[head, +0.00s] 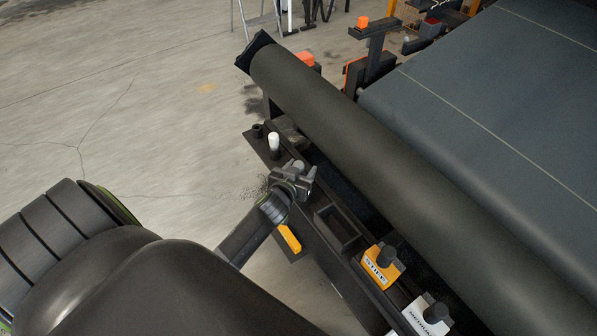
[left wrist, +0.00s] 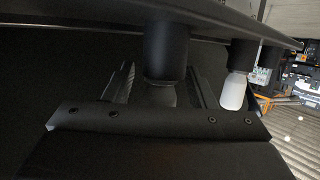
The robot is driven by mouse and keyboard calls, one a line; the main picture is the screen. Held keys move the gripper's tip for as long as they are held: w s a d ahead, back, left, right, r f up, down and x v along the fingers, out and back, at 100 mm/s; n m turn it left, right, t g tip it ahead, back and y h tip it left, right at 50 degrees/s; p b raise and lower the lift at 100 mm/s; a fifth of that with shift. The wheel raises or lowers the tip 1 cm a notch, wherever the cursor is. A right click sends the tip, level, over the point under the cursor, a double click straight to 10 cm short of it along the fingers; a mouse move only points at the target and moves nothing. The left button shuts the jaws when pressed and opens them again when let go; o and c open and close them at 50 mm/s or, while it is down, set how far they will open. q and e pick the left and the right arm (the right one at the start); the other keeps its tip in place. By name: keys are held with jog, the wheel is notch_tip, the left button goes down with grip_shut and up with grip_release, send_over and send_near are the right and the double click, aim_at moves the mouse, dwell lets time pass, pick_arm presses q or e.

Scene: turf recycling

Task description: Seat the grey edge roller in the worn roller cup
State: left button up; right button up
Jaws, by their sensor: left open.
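My left gripper (head: 296,180) is over the dark ledge beside the big roll, with its jaws open. In the left wrist view, a short grey roller (left wrist: 162,95) is between the two spread fingers, in line with a wider dark cup (left wrist: 165,52). Its end appears to be inside the cup, though the depth is hard to judge. The grey top of the roller (head: 298,164) shows at the gripper in the head view, where the cup is hidden. My right gripper is not in view.
A white roller (head: 274,140) stands upright in a neighbouring dark cup, close to the gripper; it also shows in the left wrist view (left wrist: 233,92). A long dark roll (head: 400,190) runs alongside. Yellow STIFF (head: 381,268) and white MEDIUM (head: 426,316) blocks stand nearer on the ledge.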

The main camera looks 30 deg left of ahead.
pick_arm(q)
jog(key=shift+c, duration=0.4)
jog(key=c, duration=1)
grip_shut()
